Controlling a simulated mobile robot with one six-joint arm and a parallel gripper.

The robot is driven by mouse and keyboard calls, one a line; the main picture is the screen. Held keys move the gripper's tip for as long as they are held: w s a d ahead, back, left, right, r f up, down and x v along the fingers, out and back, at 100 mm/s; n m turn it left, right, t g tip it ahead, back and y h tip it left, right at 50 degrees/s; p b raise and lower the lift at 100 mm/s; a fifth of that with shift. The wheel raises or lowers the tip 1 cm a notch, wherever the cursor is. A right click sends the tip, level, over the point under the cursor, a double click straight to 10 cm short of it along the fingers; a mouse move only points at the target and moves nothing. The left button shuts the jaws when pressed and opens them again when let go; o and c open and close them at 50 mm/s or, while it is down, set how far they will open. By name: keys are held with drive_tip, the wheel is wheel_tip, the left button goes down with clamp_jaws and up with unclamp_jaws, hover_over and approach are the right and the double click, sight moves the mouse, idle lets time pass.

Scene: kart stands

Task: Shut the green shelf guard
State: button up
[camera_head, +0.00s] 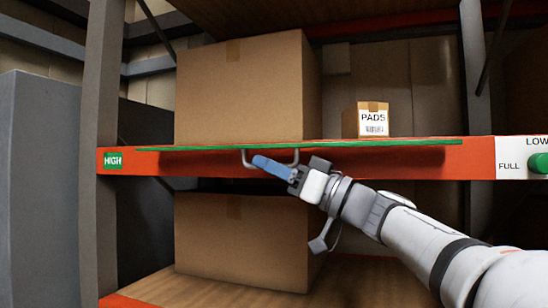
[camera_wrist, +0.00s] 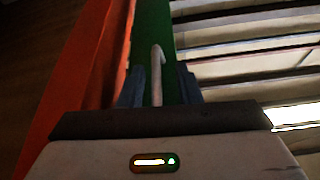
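The green shelf guard (camera_head: 400,144) shows as a long thin strip along the orange front beam of the middle shelf. It is seen nearly edge-on and sticks out from the beam. A grey handle (camera_head: 247,160) hangs under it left of centre. My gripper (camera_head: 262,164), with blue fingers, is at this handle from below and in front. In the wrist view, the green guard (camera_wrist: 153,25) fills the top middle, and the pale handle (camera_wrist: 157,65) stands between the two fingers of my gripper (camera_wrist: 158,88). The fingers are apart, with a gap on both sides of the handle.
A large carton (camera_head: 240,90) and a small box marked PADS (camera_head: 372,121) stand on the shelf behind the guard. Another carton (camera_head: 235,240) stands on the shelf below. Grey uprights (camera_head: 100,90) flank the bay, and a green knob (camera_head: 538,163) sits at the right.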

drive_tip(key=shift+w+a+r, duration=0.1)
drive_tip(key=shift+a, duration=0.15)
clamp_jaws()
idle(0.4)
